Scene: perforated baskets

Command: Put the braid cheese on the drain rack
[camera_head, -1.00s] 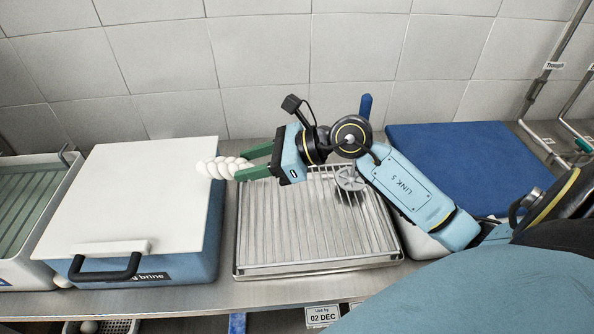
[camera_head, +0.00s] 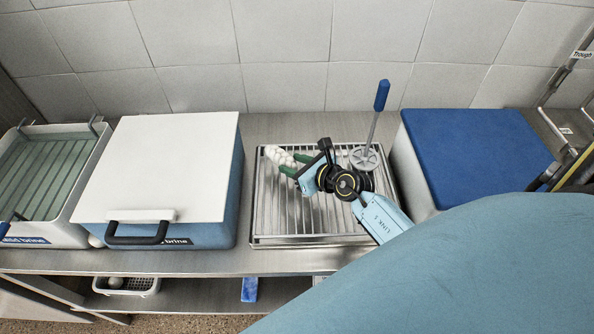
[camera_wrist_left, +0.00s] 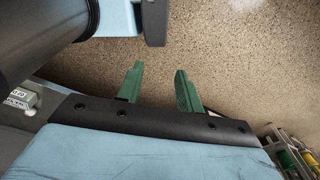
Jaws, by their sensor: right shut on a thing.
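The braid cheese (camera_head: 279,156), white and knobbly, is at the tips of my right gripper (camera_head: 286,163) in the head view. The green fingers are shut on it. It is over the back left part of the drain rack (camera_head: 290,215), a slatted metal tray on the counter. I cannot tell whether the cheese touches the slats. My right arm hides part of the rack's right side. My left gripper (camera_wrist_left: 158,85) shows only in the left wrist view, with its green fingers apart and empty above the speckled floor.
Left of the rack stands a blue brine box with a white lid (camera_head: 160,165). Right is a box with a blue lid (camera_head: 480,155). A blue-handled plunger tool (camera_head: 375,125) stands at the rack's back right. A tub with a green grate (camera_head: 45,175) is far left.

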